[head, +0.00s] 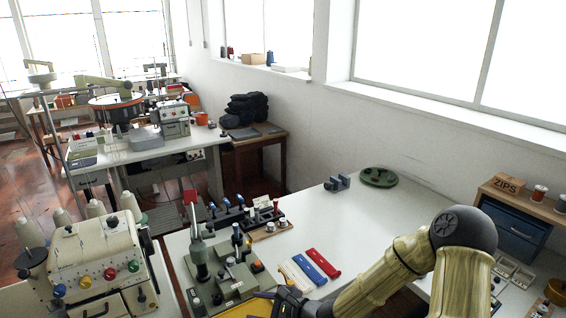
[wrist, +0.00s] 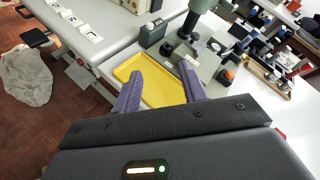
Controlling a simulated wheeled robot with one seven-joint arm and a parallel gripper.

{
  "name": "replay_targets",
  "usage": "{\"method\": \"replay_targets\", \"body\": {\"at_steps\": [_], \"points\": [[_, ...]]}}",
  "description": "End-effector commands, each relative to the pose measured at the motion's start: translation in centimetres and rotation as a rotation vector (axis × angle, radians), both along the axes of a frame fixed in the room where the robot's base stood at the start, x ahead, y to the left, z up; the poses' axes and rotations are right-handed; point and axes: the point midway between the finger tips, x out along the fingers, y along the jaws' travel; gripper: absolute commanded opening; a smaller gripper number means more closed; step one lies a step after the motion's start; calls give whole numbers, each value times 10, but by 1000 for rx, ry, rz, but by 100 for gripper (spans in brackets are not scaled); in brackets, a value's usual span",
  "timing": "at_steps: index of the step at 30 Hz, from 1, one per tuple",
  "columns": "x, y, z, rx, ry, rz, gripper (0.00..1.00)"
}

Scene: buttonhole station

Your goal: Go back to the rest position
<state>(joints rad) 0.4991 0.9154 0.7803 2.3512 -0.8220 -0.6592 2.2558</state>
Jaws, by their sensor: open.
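My gripper (wrist: 160,84) shows in the wrist view with its two purple fingers spread apart and nothing between them. It is over the yellow tray (wrist: 152,86) beside the green buttonhole machine (wrist: 205,47). In the head view my arm comes in from the lower right, and its wrist is at the bottom edge, next to the machine (head: 232,275). The fingertips are hidden in the head view. Part of the yellow tray (head: 250,308) shows there at the bottom edge.
Red, blue and white zips (head: 310,264) lie on the white table (head: 350,225). A row of small lever devices (head: 232,211) stands behind the machine. A beige sewing machine (head: 95,268) is at the left. The table's middle is clear.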

Motion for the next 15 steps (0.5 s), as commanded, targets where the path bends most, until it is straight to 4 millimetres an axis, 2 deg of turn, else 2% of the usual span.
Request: {"method": "replay_targets", "body": {"at_steps": [6, 10, 15], "points": [[-11, -36, -42, -410, -171, 138, 42], [-18, -69, -57, -658, -259, 247, 42], [-30, -112, -62, -939, -345, 410, 42]]}}
